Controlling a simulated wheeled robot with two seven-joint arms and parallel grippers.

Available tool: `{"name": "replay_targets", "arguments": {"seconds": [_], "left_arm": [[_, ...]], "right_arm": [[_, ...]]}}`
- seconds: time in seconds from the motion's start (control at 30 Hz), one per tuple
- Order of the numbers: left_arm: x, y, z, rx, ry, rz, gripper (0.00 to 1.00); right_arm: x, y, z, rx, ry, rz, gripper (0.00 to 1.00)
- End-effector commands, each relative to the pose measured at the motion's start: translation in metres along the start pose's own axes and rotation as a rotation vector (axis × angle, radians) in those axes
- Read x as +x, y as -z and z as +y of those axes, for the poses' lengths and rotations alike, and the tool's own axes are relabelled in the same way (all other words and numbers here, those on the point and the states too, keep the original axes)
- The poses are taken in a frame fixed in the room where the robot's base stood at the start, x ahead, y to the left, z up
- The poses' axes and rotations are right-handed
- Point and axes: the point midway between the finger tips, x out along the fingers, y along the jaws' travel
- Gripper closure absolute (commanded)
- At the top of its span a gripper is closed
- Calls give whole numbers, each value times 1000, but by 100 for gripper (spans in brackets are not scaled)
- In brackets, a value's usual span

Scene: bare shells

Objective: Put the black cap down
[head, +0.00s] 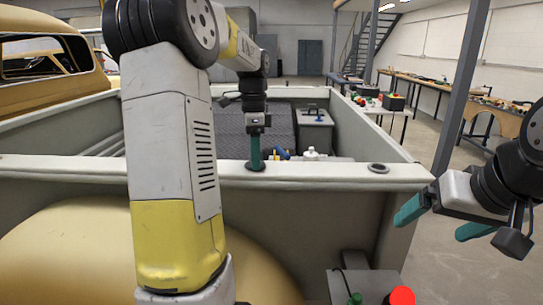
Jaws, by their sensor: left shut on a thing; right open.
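My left gripper (255,160) points straight down at the pale top rail of the truck bed (310,178). Its teal fingers are closed together on the black cap (256,167). The cap is a small, flat dark shape at the fingertips, at the rail's top surface. The fingers hide part of it, and I cannot tell whether it rests fully on the rail. My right gripper (433,227) is at the right, outside the bed, with its teal fingers apart and empty.
Inside the bed are a grey box (314,130) and small bottles (311,154). A red round thing (402,296) and a green one (355,298) are at the bottom. Workbenches stand at the back right.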

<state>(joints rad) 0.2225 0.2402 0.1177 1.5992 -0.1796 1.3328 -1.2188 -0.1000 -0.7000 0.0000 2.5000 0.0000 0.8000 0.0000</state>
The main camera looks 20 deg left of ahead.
Motion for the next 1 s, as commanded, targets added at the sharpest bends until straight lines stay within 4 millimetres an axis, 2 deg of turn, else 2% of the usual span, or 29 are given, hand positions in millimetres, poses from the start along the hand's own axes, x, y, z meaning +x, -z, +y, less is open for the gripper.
{"name": "replay_targets", "arguments": {"seconds": [0.17,0.2,0.3,0.67,0.77,1.0], "left_arm": [[3,0,0,0,0,0,87],[2,0,0,0,1,0,43],[2,0,0,0,0,0,27],[-1,0,0,1,1,1,27],[-13,1,-1,1,4,2,27],[-63,1,-1,1,4,2,27]], "right_arm": [[0,0,0,0,0,0,9],[0,0,0,0,0,0,9],[0,0,0,0,0,0,9],[0,0,0,0,0,0,9],[0,0,0,0,0,0,9],[0,0,0,0,0,0,9]]}}
